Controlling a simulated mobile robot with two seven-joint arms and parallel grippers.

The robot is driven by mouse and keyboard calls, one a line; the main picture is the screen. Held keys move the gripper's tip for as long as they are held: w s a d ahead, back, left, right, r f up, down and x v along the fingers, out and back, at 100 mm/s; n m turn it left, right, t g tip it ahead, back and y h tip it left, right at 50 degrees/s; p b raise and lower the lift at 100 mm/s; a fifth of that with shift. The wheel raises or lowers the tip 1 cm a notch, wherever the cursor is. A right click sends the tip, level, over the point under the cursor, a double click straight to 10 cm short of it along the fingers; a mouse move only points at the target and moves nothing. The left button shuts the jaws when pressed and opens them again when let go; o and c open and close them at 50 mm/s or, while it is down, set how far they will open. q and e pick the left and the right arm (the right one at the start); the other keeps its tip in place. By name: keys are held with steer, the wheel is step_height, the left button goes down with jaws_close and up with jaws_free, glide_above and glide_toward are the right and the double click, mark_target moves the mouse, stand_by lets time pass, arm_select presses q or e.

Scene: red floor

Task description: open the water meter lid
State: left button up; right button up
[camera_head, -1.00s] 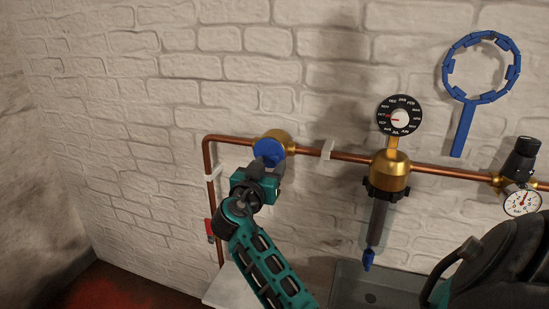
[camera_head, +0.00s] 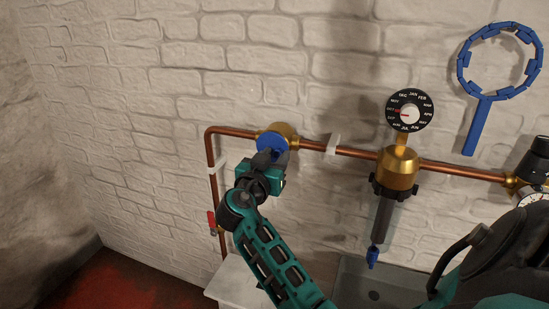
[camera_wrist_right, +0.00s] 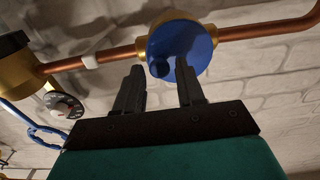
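The water meter is a round brass body (camera_head: 289,131) on the copper pipe, with a blue round lid (camera_head: 270,141) on its front. The lid looks shut. My right gripper (camera_head: 271,157) is just below the lid in the head view, its fingers pointing up at it and partly overlapping its lower edge. A small darker knob shows on the lid there. I cannot tell if the fingers touch it. My left gripper is not in view.
The copper pipe (camera_head: 355,152) runs along the brick wall to a brass filter (camera_head: 398,169) with a black dial (camera_head: 410,111). A blue ring wrench (camera_head: 478,126) hangs at right. A red-handled valve (camera_head: 212,222) is at lower left, a grey sink (camera_head: 352,284) below.

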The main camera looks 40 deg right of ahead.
jaws_close()
stand_by(0.5)
